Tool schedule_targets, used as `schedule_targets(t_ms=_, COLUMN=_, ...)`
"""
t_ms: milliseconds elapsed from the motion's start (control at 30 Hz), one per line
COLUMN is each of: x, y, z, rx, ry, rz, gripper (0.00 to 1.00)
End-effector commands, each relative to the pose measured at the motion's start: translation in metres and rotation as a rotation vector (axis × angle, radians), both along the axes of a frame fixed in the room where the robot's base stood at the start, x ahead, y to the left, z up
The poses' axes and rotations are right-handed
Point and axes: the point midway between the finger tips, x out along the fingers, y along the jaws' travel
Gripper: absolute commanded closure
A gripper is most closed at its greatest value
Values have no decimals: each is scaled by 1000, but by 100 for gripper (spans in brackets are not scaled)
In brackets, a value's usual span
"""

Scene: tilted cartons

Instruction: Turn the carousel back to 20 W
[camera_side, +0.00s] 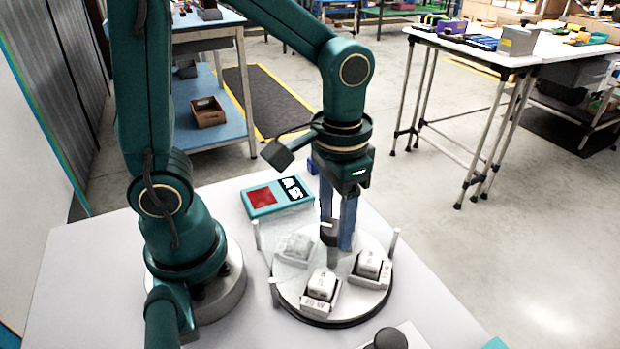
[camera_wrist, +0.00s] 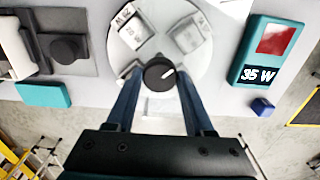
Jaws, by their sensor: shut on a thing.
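The carousel (camera_side: 347,306) is a round pale turntable on the white table, bearing white cartons tilted in grey holders. One carton (camera_side: 321,283) stands at the front, its holder's label seeming to read 20 W. Another carton (camera_side: 369,264) is at the right. A third (camera_side: 296,246) at the left looks pale and partly see-through. My gripper (camera_side: 337,236) reaches down over the carousel's middle, its blue fingers shut on a dark round knob (camera_wrist: 159,74) with a white pointer line. The teal display box (camera_wrist: 271,48) reads 35 W beside a red panel; it also shows in the side view (camera_side: 277,196).
Thin white posts (camera_side: 394,241) stand around the carousel's edge. A dark block with a round black top (camera_wrist: 67,48) and a teal block (camera_wrist: 43,94) lie on the table. A small blue block (camera_wrist: 262,106) sits near the display.

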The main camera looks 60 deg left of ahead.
Motion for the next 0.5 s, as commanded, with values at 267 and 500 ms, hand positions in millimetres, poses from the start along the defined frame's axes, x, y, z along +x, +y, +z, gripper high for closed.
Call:
schedule_targets(t_ms=267, x=0, y=0, z=1, rx=0, ry=-1, rz=138, gripper=100)
schedule_targets(t_ms=500, x=0, y=0, z=1, rx=0, ry=-1, rz=258, gripper=100)
